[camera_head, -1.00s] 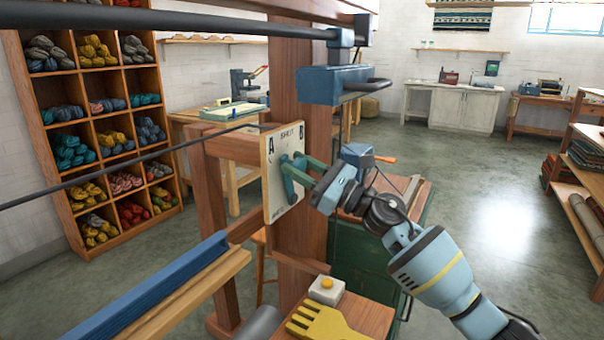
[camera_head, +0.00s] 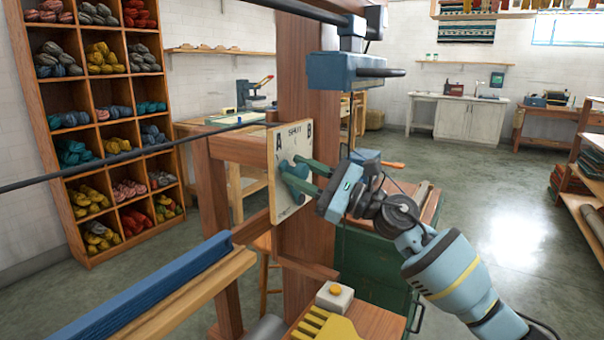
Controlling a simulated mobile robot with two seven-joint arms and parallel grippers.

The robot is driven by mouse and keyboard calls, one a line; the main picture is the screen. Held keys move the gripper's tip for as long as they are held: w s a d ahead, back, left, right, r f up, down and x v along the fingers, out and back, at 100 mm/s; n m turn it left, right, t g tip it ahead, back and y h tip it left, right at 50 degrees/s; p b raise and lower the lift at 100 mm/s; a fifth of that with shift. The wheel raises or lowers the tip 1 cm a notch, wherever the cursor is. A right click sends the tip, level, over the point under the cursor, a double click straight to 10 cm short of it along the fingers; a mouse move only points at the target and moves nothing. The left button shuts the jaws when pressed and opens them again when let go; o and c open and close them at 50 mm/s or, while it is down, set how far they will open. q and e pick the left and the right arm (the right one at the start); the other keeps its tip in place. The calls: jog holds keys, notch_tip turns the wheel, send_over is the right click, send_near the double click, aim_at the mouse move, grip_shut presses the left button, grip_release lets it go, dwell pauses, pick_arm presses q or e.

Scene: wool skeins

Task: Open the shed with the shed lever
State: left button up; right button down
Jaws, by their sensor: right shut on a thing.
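The shed panel (camera_head: 287,140) is a pale upright plate on the loom's wooden post, marked SHED with A at its upper left and B at its upper right. The teal shed lever (camera_head: 294,185) is on its face, partly covered by the fingers. My right gripper (camera_head: 305,172) reaches in from the right with its green fingers shut on the lever, in front of the panel. The lever's exact angle between A and B is hard to tell. My left gripper is not in view.
A blue box with a dark handle (camera_head: 345,70) juts out above the panel. A blue-topped wooden beam (camera_head: 150,285) crosses the lower left. Wool shelves (camera_head: 100,130) stand behind left.

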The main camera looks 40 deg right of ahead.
jog(key=c, duration=1)
grip_release()
jog(key=shift+d, duration=0.1)
jog(key=b+v, duration=0.1)
jog(key=v, duration=0.5)
jog(key=shift+s+f+b, duration=0.15)
jog(key=shift+f+b, duration=0.05)
jog(key=shift+b, duration=0.15)
jog(key=shift+s+d+f, duration=0.15)
jog(key=shift+s+d, duration=0.25)
jog(key=shift+s, duration=0.2)
